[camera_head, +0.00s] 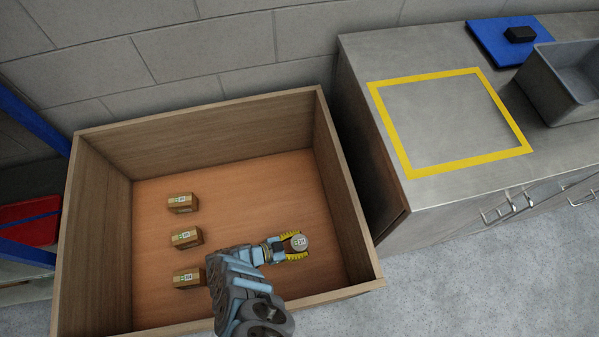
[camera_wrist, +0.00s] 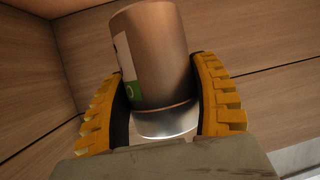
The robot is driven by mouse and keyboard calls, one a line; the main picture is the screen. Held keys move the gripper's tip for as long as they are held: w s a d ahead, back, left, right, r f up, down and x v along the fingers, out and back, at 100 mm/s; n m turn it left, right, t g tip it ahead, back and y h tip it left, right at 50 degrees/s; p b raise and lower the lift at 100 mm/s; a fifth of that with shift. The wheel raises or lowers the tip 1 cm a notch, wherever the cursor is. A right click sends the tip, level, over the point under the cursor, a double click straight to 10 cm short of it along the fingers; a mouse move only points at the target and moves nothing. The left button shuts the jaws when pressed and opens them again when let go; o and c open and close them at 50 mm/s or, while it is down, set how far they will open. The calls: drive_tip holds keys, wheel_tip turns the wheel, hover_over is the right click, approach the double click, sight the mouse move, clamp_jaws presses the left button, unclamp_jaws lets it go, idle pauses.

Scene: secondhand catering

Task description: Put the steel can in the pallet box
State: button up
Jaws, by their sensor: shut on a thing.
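The steel can (camera_head: 299,243) is between the yellow fingers of my gripper (camera_head: 292,246), over the right part of the pallet box in the head view. In the wrist view my gripper (camera_wrist: 165,105) is shut on the can (camera_wrist: 160,50), which has a white and green label on its side. The pallet box (camera_head: 220,112) is a large open wooden box with an orange-brown floor. I cannot tell whether the can touches the floor of the box.
Three small brown cartons (camera_head: 182,203) stand in a column on the left of the box floor. A grey counter (camera_head: 440,110) with a yellow taped square, a blue mat (camera_head: 490,40) and a grey bin (camera_head: 560,85) stands to the right. The back of the box floor is clear.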

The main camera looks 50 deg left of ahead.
drive_tip(key=shift+f+b, duration=1.45)
drive_tip(key=shift+f, duration=0.35)
drive_tip(key=shift+f+b, duration=0.3)
drive_tip(key=shift+b, duration=0.05)
drive_tip(key=shift+f+b, duration=0.3)
drive_tip(key=o, duration=1.3)
drive_tip(key=shift+r, duration=0.1)
drive_tip(key=shift+s+r+p, duration=0.1)
drive_tip(key=shift+r+p, duration=0.75)
drive_tip(key=shift+p, duration=0.1)
drive_tip(key=p+v, duration=0.1)
drive_tip(key=v, duration=1)
drive_tip(key=shift+s+a+f+p, duration=0.1)
drive_tip(key=shift+s+a+p, duration=0.05)
drive_tip(key=shift+s+p, duration=0.2)
